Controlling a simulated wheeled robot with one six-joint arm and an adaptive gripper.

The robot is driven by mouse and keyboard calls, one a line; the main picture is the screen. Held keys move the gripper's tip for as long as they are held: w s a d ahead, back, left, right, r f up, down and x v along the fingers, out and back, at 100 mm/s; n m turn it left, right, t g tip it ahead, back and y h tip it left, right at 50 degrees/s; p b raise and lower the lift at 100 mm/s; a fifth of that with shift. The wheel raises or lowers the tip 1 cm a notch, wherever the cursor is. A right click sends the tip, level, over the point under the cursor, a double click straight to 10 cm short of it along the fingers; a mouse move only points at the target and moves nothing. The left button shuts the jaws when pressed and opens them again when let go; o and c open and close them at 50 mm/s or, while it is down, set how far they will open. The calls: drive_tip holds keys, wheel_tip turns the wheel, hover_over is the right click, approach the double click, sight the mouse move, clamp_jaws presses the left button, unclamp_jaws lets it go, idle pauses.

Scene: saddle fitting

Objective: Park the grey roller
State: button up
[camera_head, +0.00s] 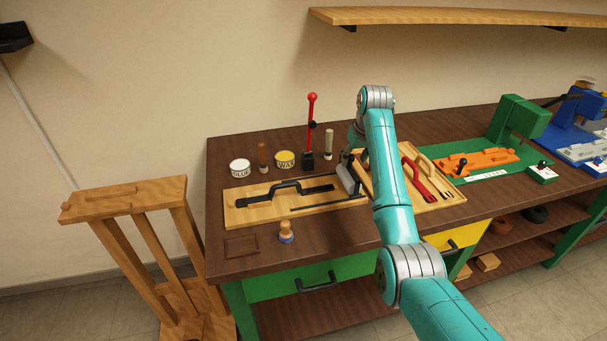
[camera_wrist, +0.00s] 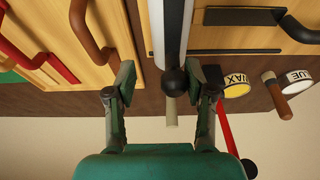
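The grey roller (camera_head: 347,179) lies at the right end of a wooden board (camera_head: 243,211) on the bench. In the wrist view the roller (camera_wrist: 167,28) runs down the middle from the top edge and ends in a round black knob (camera_wrist: 173,82). My gripper (camera_wrist: 168,78) is open, with one finger on each side of the knob. A clear gap shows between the left finger and the knob; the right finger is closer. Nothing is held. In the head view my fingertips are mostly hidden behind my arm.
Behind the roller stand a pale upright stick (camera_head: 329,143), a red lever (camera_head: 311,121), a wax tin (camera_head: 285,159), a brown-handled tool (camera_head: 263,157) and a glue tin (camera_head: 240,168). A second board with a red handle (camera_head: 415,181) lies right.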

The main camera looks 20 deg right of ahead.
drive_tip(key=shift+a+r, duration=0.1)
drive_tip(key=shift+a, duration=0.1)
idle(0.3)
drive_tip(key=shift+v, duration=2.95)
drive_tip(key=shift+s, duration=0.1)
